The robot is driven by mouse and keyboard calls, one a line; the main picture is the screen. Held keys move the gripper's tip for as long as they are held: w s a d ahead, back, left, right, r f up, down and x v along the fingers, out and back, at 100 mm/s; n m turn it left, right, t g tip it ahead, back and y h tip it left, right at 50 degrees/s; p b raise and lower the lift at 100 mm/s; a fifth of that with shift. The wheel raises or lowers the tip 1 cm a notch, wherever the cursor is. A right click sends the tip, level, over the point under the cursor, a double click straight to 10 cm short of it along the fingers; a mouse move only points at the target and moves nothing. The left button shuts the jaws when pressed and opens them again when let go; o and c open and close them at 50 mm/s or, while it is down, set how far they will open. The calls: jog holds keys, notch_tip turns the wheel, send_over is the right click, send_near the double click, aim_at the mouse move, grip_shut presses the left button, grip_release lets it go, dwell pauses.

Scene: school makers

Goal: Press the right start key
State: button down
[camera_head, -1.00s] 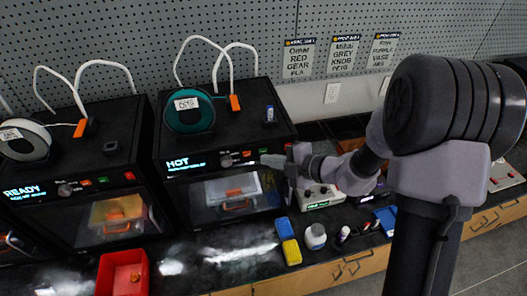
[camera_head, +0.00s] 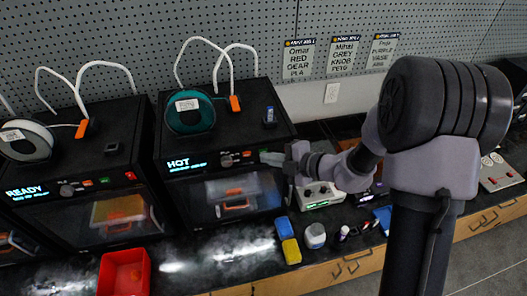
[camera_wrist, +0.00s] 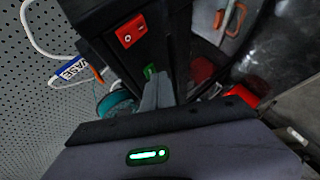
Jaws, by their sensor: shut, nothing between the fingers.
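The right printer (camera_head: 175,185) is a black box with a lit HOT display (camera_head: 178,163). My gripper (camera_head: 264,157) is shut and empty at the right end of this strip, just right of the green key. In the wrist view the shut fingers (camera_wrist: 157,86) point at the lit green key (camera_wrist: 149,71) and partly cover it. A red rocker switch (camera_wrist: 131,30) sits beside it. I cannot tell whether the fingertips touch the key.
The left printer (camera_head: 75,165) shows READY and has its own knob and keys. A red bin (camera_head: 124,272) stands in front. Blue (camera_head: 282,227) and yellow (camera_head: 291,251) blocks, a white jar (camera_head: 315,236) and a control box (camera_head: 319,195) crowd the bench below my arm.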

jog(key=shift+w, duration=0.2)
jog(key=shift+s, duration=0.15)
jog(key=shift+s+d+p, duration=0.15)
jog(key=shift+s+p, duration=0.15)
jog(key=shift+s, duration=0.2)
jog(key=s+d, duration=0.1)
jog(key=s, duration=0.4)
jog(key=shift+s+d+p, duration=0.35)
jog(key=shift+s, duration=0.05)
